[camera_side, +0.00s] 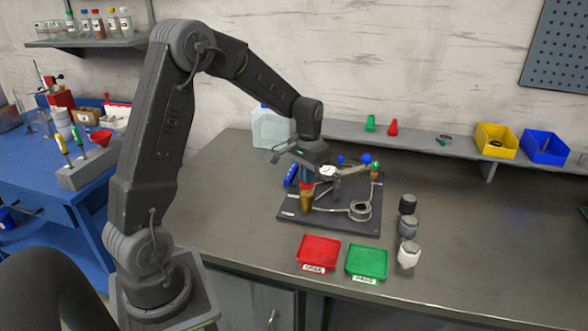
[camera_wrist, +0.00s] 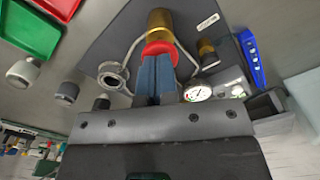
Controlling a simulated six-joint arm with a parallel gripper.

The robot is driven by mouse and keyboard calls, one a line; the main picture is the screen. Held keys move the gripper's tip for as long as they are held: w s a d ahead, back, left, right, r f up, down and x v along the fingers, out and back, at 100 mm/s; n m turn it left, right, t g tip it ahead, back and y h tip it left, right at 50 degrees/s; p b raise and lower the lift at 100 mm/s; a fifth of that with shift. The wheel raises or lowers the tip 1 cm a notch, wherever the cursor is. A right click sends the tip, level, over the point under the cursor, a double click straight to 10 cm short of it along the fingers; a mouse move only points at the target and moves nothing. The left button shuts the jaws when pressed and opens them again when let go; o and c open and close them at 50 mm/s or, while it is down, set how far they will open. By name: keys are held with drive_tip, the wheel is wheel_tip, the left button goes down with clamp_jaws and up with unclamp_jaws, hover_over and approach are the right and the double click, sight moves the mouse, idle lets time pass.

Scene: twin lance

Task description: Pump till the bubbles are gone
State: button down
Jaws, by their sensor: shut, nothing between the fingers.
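A brass cylinder with a red top (camera_side: 306,201) stands upright on a dark base plate (camera_side: 345,226). The red top (camera_wrist: 158,49) and brass body (camera_wrist: 160,20) also show in the wrist view. My gripper (camera_side: 307,180) is shut and empty, pointing down over the red top. In the wrist view its fingertips (camera_wrist: 157,62) overlap the edge of the red top; I cannot tell whether they press on it. A white dial gauge (camera_wrist: 197,93) is beside the fingers; its reading is too small to tell. A metal ring (camera_side: 360,210) joins the cylinder by a thin tube. No bubbles can be made out.
A blue-handled part (camera_side: 290,176) lies at the plate's left edge. A red tray (camera_side: 318,250) and green tray (camera_side: 367,262) sit in front. Several small jars (camera_side: 408,228) stand right of the plate. A clear jug (camera_side: 272,127) is behind. The right tabletop is clear.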

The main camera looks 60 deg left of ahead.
drive_tip(key=shift+f, duration=0.7)
drive_tip(key=shift+r, duration=2.3)
wheel_tip(320, 180, up, 6)
drive_tip(key=shift+f, duration=2.95)
drive_tip(key=shift+f, duration=0.1)
drive_tip(key=shift+f, duration=2.25)
drive_tip(key=shift+r, duration=2.3)
